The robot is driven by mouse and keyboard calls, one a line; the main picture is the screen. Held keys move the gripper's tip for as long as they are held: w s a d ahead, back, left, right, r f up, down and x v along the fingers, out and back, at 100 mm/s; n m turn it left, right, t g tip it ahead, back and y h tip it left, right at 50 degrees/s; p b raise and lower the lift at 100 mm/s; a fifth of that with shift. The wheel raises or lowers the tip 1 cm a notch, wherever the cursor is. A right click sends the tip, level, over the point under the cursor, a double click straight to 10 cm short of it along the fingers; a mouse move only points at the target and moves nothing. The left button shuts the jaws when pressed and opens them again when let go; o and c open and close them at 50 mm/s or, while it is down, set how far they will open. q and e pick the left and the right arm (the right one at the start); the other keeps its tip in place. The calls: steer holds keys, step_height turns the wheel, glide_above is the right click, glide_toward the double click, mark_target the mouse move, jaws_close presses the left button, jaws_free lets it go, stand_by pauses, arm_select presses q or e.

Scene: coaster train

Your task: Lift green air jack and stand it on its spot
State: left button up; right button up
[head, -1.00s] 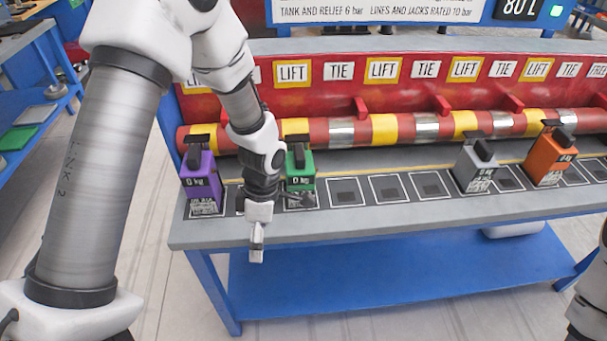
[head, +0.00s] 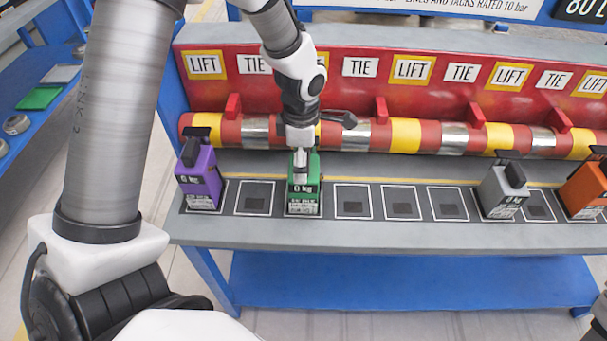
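The green air jack (head: 306,190) stands upright on the third marked spot from the left on the grey bench. Its front reads 0 kg. My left gripper (head: 301,172) points down at the top of the green jack, over its handle. The gripper hides most of the handle, so I cannot tell whether the fingers are closed on it. My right gripper is out of view; only a bit of my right arm shows at the lower right edge.
A purple jack (head: 199,178) stands to the left, with an empty marked spot (head: 254,198) between. Empty spots lie to the right, then a grey jack (head: 503,190) and an orange jack (head: 585,188). Behind runs a red and yellow pipe (head: 405,135) with red levers.

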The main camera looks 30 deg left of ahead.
arm_select(q)
steer(key=f, duration=0.1)
steer(key=w+f, duration=0.1)
steer(key=f, duration=0.1)
steer(key=shift+w+f, duration=0.2)
steer(key=shift+w, duration=0.05)
steer(key=shift+s+r, duration=0.1)
steer(key=shift+s, duration=0.05)
steer(key=shift+s+r, duration=0.15)
steer(key=shift+s, duration=0.05)
steer(key=c, duration=1.5)
steer(key=shift+o, duration=0.2)
steer(key=shift+w+r, duration=0.1)
